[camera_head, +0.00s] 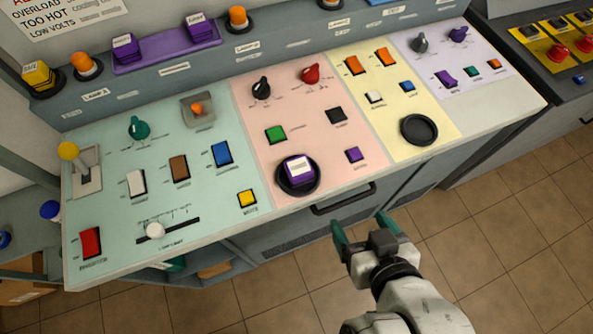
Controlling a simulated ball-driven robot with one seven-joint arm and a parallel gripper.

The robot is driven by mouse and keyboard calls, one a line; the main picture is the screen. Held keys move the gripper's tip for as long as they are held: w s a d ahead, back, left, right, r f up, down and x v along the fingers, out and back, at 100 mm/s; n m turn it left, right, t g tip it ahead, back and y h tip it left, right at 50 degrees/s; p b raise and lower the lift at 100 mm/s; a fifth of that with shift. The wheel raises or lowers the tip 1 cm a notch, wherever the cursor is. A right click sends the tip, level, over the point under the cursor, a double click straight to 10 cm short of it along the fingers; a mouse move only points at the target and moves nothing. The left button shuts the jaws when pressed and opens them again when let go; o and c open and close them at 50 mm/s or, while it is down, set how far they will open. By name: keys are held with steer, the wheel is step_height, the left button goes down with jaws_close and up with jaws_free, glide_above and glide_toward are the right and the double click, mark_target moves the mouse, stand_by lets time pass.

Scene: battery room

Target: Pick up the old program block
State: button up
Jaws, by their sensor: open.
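A purple block (298,170) with a white label on top sits in a round black socket (283,187) on the pink panel, near the front edge of the console. It appears to be the old program block. Two similar labelled purple blocks, a left one (125,48) and a right one (201,28), sit on a purple tray (163,47) on the back ledge. My gripper (358,220) is open and empty, its green fingers apart. In the picture it is below and to the right of the socketed block, in front of the console's front edge.
Another round black socket (419,130) on the yellow panel is empty. Buttons, knobs and switches surround the block, including a green button (276,134) and a small purple button (353,154). A dark handle (343,199) projects from the console's front. Open tiled floor (500,230) lies at right.

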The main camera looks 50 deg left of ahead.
mark_target(300, 169)
steer(key=a+n+y, duration=0.1)
steer(key=a, duration=0.3)
steer(key=a+r+y, duration=0.1)
steer(key=a, duration=0.2)
steer(key=s+a+n, duration=0.1)
steer(key=a, duration=0.3)
steer(key=shift+s+a+r+n+g+y, duration=0.1)
steer(key=shift+a+r+n+g+y, duration=0.05)
steer(key=shift+a+n+g+y, duration=0.2)
steer(key=shift+p+x, duration=0.5)
steer(key=shift+x, duration=2.4)
steer(key=shift+r, duration=0.1)
steer(key=c, duration=1.1)
steer(key=shift+r, duration=0.1)
